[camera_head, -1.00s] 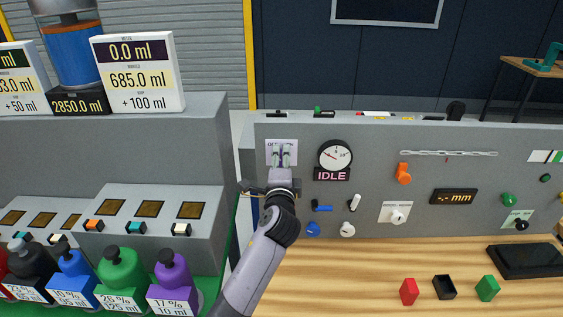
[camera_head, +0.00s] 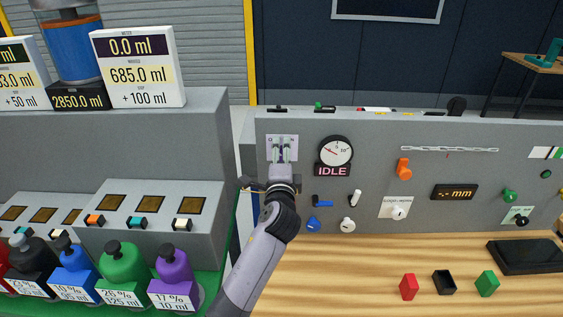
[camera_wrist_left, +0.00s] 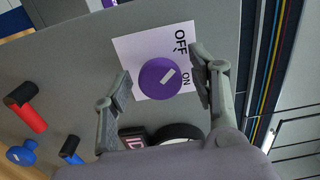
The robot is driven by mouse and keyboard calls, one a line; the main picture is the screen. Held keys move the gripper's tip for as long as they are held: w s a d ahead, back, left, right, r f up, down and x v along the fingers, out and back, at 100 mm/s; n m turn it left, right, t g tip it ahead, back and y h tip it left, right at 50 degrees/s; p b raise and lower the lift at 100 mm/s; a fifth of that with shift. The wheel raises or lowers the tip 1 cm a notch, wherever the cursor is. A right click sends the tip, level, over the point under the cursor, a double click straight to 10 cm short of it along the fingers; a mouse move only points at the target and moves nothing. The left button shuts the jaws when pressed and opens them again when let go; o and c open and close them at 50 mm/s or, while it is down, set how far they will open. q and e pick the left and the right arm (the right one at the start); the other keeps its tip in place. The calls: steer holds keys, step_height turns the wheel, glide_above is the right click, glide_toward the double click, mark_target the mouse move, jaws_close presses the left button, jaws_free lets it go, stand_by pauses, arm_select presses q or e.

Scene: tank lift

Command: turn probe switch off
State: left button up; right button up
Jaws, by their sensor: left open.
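The probe switch is a round purple knob (camera_wrist_left: 157,79) with a white mark, on a white plate (camera_wrist_left: 136,54) lettered OFF and ON. In the left wrist view the mark slants to the right, nearer ON than OFF. In the head view the plate (camera_head: 271,141) is at the upper left of the grey panel, and my gripper hides most of the knob. My left gripper (camera_head: 282,151) is open in front of it. In the left wrist view its fingers (camera_wrist_left: 161,72) stand on either side of the knob, with gaps visible. My right gripper is not in view.
The round gauge (camera_head: 335,151) with the IDLE sign (camera_head: 333,170) is just right of the switch. A blue lever (camera_head: 322,201) and a blue knob (camera_head: 313,224) are below. A wooden bench (camera_head: 370,272) lies under the panel; several coloured bottles (camera_head: 123,265) stand left.

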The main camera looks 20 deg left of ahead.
arm_select(q)
steer(key=v, duration=1.2)
steer(key=s+a+f+n+g+h, duration=0.1)
steer(key=s+a+f+n+g, duration=0.25)
steer(key=s+f, duration=0.35)
steer(key=s+a+f+n+g+h, duration=0.15)
steer(key=s+f+n+g, duration=0.35)
steer(key=f, duration=0.5)
steer(key=s+f+n+g+h, duration=0.1)
steer(key=s+f+n+g, duration=0.15)
steer(key=s, duration=0.65)
steer(key=s+f+n+g+h, duration=0.2)
steer(key=s+f+g, duration=0.15)
steer(key=s, duration=0.55)
step_height(320, 180, down, 28)
steer(key=s+b, duration=0.2)
steer(key=s+a+f+g+b, duration=0.1)
steer(key=s+a+f+g, duration=0.1)
steer(key=s+f, duration=1.4)
steer(key=shift+s+f+m, duration=0.3)
steer(key=shift+f+m, duration=0.1)
steer(key=shift+f, duration=0.6)
